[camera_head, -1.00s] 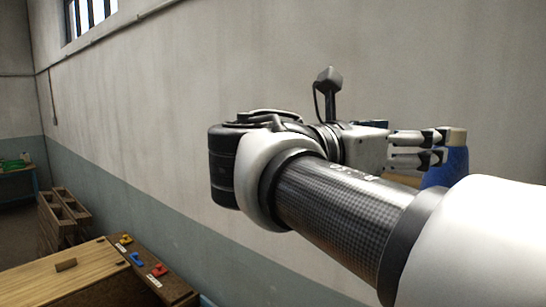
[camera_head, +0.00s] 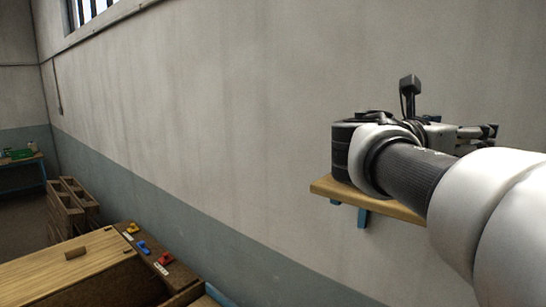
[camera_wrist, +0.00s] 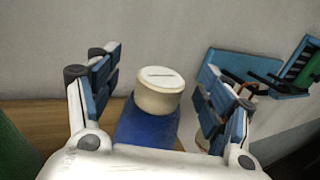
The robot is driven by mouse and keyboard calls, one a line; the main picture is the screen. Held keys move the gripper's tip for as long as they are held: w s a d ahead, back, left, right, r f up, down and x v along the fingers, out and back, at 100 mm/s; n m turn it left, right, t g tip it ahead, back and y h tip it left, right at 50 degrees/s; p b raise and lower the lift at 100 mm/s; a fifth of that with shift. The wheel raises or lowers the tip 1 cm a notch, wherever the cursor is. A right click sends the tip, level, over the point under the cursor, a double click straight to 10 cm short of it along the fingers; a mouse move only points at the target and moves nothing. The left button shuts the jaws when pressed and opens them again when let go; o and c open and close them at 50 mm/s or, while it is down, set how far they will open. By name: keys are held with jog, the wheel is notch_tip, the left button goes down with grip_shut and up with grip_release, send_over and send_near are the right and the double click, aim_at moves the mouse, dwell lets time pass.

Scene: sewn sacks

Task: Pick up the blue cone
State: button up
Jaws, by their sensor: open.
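The blue cone (camera_wrist: 147,127) has a cream top with a dark slot and shows in the wrist view, on or just above a wooden shelf surface. My gripper (camera_wrist: 158,68) is open, with one finger on each side of the cone and a gap on both sides of its cream top. The lower part of the cone is hidden behind the gripper's palm. In the head view my gripper (camera_head: 480,133) is at the right, partly behind my arm, and the cone cannot be made out there.
A wooden wall shelf (camera_head: 337,187) with blue brackets lies below my arm. In the wrist view a green object (camera_wrist: 12,150) is at the left edge and a blue rack (camera_wrist: 265,72) at the right. A wooden bench (camera_head: 60,265) with small coloured pieces stands lower left.

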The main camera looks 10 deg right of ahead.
jog(key=shift+c, duration=0.2)
jog(key=shift+c, duration=0.6)
jog(key=c, duration=1.5)
